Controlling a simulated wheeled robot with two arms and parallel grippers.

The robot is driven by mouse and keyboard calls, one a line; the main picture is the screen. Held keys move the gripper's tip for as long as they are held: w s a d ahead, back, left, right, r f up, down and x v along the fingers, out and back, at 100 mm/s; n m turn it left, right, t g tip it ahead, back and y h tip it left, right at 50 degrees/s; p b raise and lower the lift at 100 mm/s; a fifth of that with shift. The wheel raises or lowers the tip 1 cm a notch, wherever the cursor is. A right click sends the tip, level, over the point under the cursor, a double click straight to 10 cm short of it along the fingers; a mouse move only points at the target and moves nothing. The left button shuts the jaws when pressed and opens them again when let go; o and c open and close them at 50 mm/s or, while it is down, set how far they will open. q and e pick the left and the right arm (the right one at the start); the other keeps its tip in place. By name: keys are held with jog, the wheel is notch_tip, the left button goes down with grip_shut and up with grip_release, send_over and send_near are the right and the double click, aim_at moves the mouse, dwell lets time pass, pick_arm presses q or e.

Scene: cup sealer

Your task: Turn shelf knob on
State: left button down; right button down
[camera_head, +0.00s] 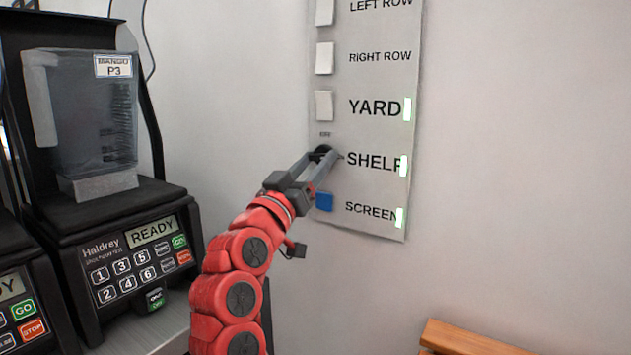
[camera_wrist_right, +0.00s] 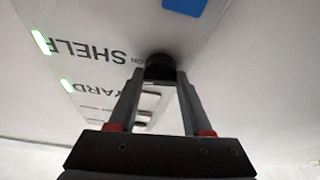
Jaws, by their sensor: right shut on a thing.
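The shelf knob is a round black knob (camera_head: 322,151) on the grey wall panel (camera_head: 376,128), left of the word SHELF. My right gripper (camera_head: 325,160) reaches up to the panel and is shut on the knob. In the right wrist view the black knob (camera_wrist_right: 160,67) sits between the tips of my two fingers (camera_wrist_right: 160,80), with the upside-down SHELF label beside it. A green light (camera_head: 404,166) shows at the right of the SHELF label. The knob's pointer is hidden. My left gripper is not in view.
White switches, one beside YARD (camera_head: 323,105), sit above the knob, and a blue switch (camera_head: 324,202) is just below it. A blender (camera_head: 90,130) with a keypad stands at the left. A wooden edge (camera_head: 470,340) is at the lower right. The wall right of the panel is bare.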

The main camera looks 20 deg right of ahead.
jog(key=shift+m+g+h+b, duration=0.4)
jog(key=shift+m+g+h, duration=0.15)
jog(key=shift+m, duration=0.65)
jog(key=shift+c, duration=1.6)
grip_release()
jog(key=shift+w, duration=0.1)
jog(key=v, duration=1.7)
jog(key=shift+a+p, duration=0.25)
jog(key=shift+p, duration=0.05)
